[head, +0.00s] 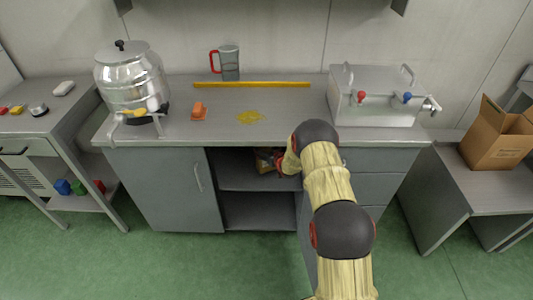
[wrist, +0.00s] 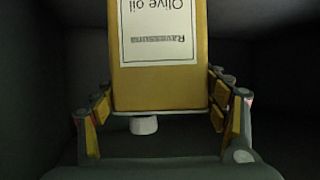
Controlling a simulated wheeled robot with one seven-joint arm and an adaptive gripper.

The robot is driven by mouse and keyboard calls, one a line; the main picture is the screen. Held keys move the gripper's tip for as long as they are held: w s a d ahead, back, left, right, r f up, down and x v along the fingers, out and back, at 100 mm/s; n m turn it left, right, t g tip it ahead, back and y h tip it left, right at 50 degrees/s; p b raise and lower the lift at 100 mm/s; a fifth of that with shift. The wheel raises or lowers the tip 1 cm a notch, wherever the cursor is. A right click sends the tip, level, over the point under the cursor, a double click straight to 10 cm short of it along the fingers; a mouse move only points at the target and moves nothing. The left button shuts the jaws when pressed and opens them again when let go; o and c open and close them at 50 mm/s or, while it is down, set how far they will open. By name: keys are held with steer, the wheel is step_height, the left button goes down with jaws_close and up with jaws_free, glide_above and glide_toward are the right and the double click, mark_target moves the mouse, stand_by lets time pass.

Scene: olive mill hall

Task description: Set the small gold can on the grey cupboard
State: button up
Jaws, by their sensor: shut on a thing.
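The small gold can (wrist: 160,85) fills the upper middle of the wrist view. It has a white label reading "Olive oil", upside down in the picture, and a white cap at its near end. My gripper (wrist: 160,100) is shut on it, with fingers against both sides. The grey cupboard (head: 290,115) stands in the middle of the head view. My arm reaches into its open compartment, above the inner shelf (head: 240,181). The gripper is mostly hidden there in the head view. I cannot tell whether the can touches the shelf.
On the cupboard top are a steel drum (head: 132,80), a jug (head: 229,63), a yellow bar (head: 250,85), an orange item (head: 199,111), a yellow patch (head: 250,117) and a metal box with taps (head: 376,97). The top's front middle is mostly clear.

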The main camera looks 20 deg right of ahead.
step_height(320, 180, down, 2)
steer(key=shift+w+b, duration=0.1)
steer(key=shift+b, duration=0.4)
steer(key=shift+r, duration=0.1)
steer(key=o, duration=2.1)
steer(key=shift+f, duration=0.3)
